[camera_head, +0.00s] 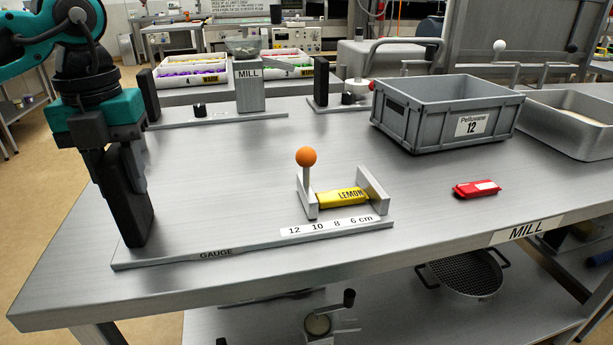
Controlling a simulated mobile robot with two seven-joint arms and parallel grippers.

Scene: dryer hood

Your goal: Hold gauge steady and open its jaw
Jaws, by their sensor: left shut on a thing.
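The gauge is a long flat metal plate (240,246) near the table's front edge, marked GAUGE and with a cm scale. Its movable jaw (307,197) carries an upright stem with an orange ball knob (306,157). Its fixed jaw (373,190) stands at the right end. A yellow LEMON bar (341,196) lies between the jaws, with little or no gap showing at its ends. My left gripper (120,172) points down, shut on the black upright grip (136,222) at the gauge's left end, which it partly hides. My right gripper is out of view.
A grey Pelluxane 12 crate (410,123) and a metal tray (570,122) stand at the back right. A red packet (476,188) lies right of the gauge. A mill (249,88) and similar plates stand behind. The table between is clear.

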